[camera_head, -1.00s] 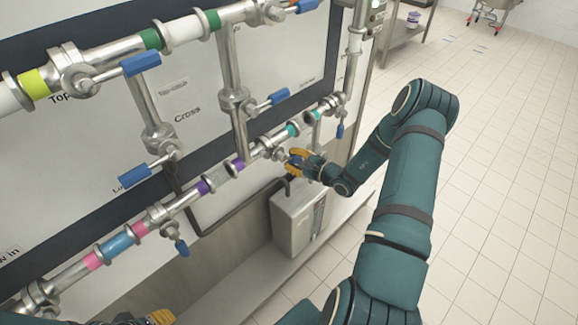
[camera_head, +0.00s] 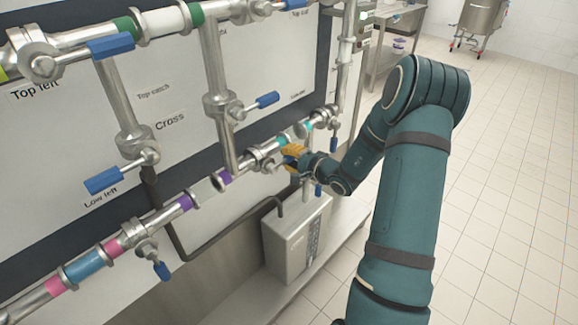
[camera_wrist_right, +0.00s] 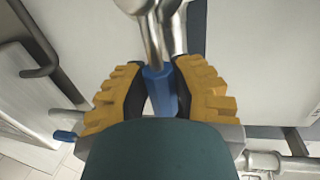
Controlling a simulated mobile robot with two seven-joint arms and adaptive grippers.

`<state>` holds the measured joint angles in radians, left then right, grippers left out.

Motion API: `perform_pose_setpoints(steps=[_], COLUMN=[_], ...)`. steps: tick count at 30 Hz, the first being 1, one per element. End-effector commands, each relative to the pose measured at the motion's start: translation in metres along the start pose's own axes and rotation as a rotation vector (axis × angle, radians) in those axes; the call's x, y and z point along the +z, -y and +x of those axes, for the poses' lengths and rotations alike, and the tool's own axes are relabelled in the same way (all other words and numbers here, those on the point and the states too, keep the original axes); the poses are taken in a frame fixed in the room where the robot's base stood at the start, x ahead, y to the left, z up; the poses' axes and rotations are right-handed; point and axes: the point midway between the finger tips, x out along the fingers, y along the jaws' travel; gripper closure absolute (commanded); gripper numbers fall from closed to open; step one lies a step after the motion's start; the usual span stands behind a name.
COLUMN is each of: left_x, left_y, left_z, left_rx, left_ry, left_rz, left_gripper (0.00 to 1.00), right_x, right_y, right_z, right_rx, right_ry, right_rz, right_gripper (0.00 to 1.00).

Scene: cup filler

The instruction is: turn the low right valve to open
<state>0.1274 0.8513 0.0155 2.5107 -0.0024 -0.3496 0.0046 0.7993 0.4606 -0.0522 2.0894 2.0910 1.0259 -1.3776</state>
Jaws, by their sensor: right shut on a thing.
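My right gripper (camera_head: 290,156) is at the lower pipe, right of the purple bands in the head view. In the right wrist view, the yellow ribbed fingers of the gripper (camera_wrist_right: 158,75) stand on either side of a blue valve handle (camera_wrist_right: 160,92) and are shut on it. The handle hangs from a metal valve stem (camera_wrist_right: 150,35) and points toward the palm. In the head view the fingers hide this handle, and I cannot read a label beside it. My left gripper is out of view.
Other blue handles are at the low left valve (camera_head: 104,181), the top left valve (camera_head: 110,46), the cross pipe (camera_head: 267,99) and under the lower pipe (camera_head: 161,270). A grey box (camera_head: 290,245) stands below my right gripper. Open tiled floor (camera_head: 500,200) lies to the right.

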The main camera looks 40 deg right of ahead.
Motion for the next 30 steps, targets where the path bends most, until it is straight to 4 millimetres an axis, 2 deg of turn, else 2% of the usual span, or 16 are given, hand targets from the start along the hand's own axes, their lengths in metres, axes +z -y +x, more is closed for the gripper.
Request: perform_pose_setpoints(steps=[17,18,20,21,30], left_x=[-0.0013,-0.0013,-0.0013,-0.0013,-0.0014], left_y=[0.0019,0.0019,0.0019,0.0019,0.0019], left_z=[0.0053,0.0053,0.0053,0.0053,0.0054], left_rx=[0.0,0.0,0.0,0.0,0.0], left_ry=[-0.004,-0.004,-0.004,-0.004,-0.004], left_rz=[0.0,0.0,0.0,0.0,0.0], left_gripper=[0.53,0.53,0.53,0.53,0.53], right_x=[-0.0006,-0.0006,-0.0005,-0.0004,-0.0002], right_y=[0.0043,0.0044,0.0042,0.004,0.0029], right_z=[-0.0006,-0.0005,-0.0005,-0.0005,-0.0018], right_rx=[-0.003,-0.004,-0.003,-0.003,0.0], right_ry=[-0.007,-0.007,-0.007,-0.007,-0.007], right_rz=[-0.036,-0.036,-0.035,-0.035,-0.033], right_gripper=[1.0,0.66,0.45,0.42,0.42])
